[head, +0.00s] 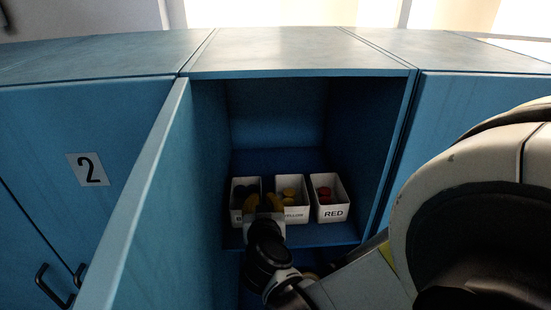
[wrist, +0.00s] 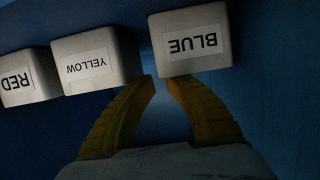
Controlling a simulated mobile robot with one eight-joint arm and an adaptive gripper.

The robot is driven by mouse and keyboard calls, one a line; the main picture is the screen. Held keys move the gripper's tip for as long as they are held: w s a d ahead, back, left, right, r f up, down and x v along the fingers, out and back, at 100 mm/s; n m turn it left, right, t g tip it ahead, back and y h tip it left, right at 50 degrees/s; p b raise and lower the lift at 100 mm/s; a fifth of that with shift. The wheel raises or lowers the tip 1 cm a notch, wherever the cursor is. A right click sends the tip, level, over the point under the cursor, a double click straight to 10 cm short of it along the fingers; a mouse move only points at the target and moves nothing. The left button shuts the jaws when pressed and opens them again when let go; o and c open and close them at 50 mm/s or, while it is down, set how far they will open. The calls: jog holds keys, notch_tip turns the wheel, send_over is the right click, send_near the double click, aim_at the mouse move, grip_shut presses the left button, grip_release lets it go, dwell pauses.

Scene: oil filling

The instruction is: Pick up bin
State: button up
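Three small white bins stand side by side on a shelf inside the open blue cabinet. The bin labelled BLUE (wrist: 205,64) is nearest my gripper in the wrist view; it is the left bin (head: 236,214) in the head view, partly hidden by my gripper. The YELLOW bin (head: 300,207) is in the middle and the RED bin (head: 333,203) on the right. Labels appear upside down in the wrist view. My gripper (wrist: 161,80) has yellow fingers with a gap between the tips, close to the BLUE bin's edge. I cannot tell whether they touch it.
The cabinet door (head: 145,205) stands open on the left. The shelf (head: 318,234) has a narrow front edge, and the cabinet's right wall is close to the RED bin. A closed cabinet (head: 75,130) marked 2 is at the left.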

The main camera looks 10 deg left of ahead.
jog(key=b+x, duration=0.1)
jog(key=x, duration=0.3)
jog(key=shift+s+a, duration=0.1)
jog(key=shift+a, duration=0.05)
jog(key=shift+w+b, duration=0.25)
jog(key=shift+b, duration=0.05)
grip_shut()
